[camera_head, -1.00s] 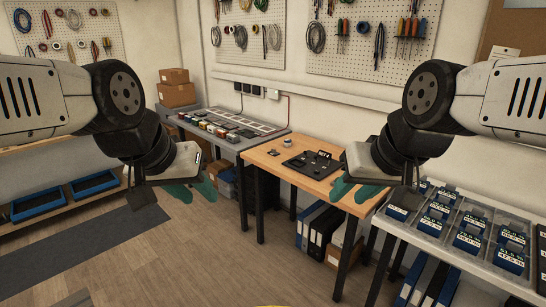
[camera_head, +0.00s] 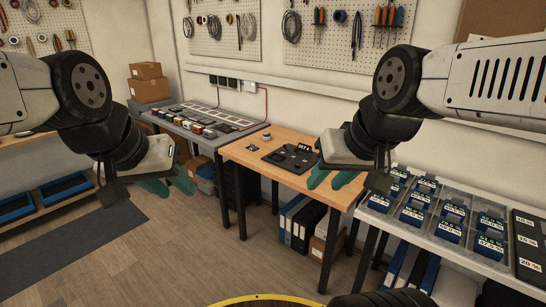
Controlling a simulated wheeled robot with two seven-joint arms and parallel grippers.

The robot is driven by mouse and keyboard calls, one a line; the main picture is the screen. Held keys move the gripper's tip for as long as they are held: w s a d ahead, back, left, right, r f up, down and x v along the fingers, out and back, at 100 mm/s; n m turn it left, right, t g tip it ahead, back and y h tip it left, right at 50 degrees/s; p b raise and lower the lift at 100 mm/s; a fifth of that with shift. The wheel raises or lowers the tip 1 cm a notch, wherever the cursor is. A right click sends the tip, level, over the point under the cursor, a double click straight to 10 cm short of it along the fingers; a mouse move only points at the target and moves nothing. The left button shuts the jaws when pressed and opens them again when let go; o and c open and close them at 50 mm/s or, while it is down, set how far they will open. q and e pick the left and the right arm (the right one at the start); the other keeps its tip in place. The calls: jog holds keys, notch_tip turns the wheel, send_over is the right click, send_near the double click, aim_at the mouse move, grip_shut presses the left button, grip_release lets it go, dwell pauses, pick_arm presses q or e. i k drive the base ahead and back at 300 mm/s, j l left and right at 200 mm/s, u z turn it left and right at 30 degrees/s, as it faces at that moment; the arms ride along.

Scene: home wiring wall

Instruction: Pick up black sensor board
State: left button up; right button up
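A black board (camera_head: 291,157) with small raised parts lies flat on the wooden table (camera_head: 240,155). I cannot tell whether it is the sensor board or a fixture. A small dark piece (camera_head: 252,147) and a small round grey piece (camera_head: 266,137) lie left of it. My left gripper (camera_head: 170,185), with teal fingertips, hangs open and empty over the floor, left of the wooden table. My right gripper (camera_head: 331,180) is open and empty, in front of the table's right part in the picture, apart from the board. It hides part of the table's right side.
A grey table (camera_head: 262,125) with rows of small modules stands behind left. At right, a pale table holds a sectioned tray (camera_head: 460,203) of blue-black labelled units and a dark labelled strip (camera_head: 527,245). Binders (camera_head: 300,223) stand under the wooden table. Floor is clear at front left.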

aim_at(251, 148)
jog(key=i+j+z, duration=0.1)
jog(key=i+j, duration=0.45)
jog(key=i, duration=0.3)
jog(key=i+j+z, duration=0.15)
jog(key=i+j, duration=0.4)
jog(key=i, duration=0.25)
jog(key=i+j+z, duration=0.1)
jog(key=i+j, duration=0.6)
jog(key=i, duration=0.1)
